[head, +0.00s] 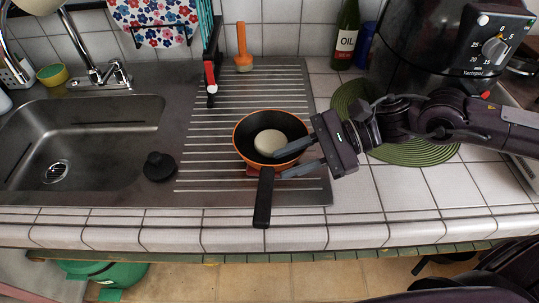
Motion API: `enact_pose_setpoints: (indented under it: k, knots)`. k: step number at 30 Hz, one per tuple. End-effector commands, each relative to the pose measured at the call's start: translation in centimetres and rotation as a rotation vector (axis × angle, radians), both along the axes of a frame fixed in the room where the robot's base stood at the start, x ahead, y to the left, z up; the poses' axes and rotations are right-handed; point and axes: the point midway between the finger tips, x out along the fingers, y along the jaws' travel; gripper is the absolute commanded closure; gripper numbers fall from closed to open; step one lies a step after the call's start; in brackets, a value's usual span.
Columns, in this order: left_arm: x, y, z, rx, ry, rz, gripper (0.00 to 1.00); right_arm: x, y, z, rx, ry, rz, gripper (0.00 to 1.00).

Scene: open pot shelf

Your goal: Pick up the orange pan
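The orange pan (240,145) has an orange rim and side, a dark inside and a black handle (263,197) that points toward the counter's front edge. It sits on the ribbed metal drainboard, with a pale round object (270,142) in it. My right gripper (279,164) reaches in from the right at the pan's near right side. Its two grey fingers are apart: one overlaps the pan's rim and inside, the other is nearer the handle's base. I cannot tell whether either finger touches the pan. My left gripper is not in view.
A metal sink (85,125) is at the left, with a black stopper (159,166) beside it. Behind the pan are an orange-handled brush (243,50) and a red-and-black item (210,75). A green round mat (420,152), an oil bottle (346,35) and a black appliance (425,50) are at the right.

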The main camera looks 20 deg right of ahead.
Motion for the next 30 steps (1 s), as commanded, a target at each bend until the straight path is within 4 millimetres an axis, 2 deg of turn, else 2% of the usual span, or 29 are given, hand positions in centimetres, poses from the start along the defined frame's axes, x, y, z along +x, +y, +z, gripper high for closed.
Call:
enact_pose_setpoints:
  k: [1,6,30]
  knots:
    - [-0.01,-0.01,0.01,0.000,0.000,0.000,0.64,0.00,0.00,-0.01,0.000,0.000,0.000,0.80]
    - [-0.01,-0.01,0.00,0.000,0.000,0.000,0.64,-0.02,-0.02,-0.04,0.000,0.001,0.001,1.00]
    - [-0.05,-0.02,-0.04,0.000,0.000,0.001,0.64,-0.11,-0.05,-0.31,-0.003,0.009,0.000,1.00]
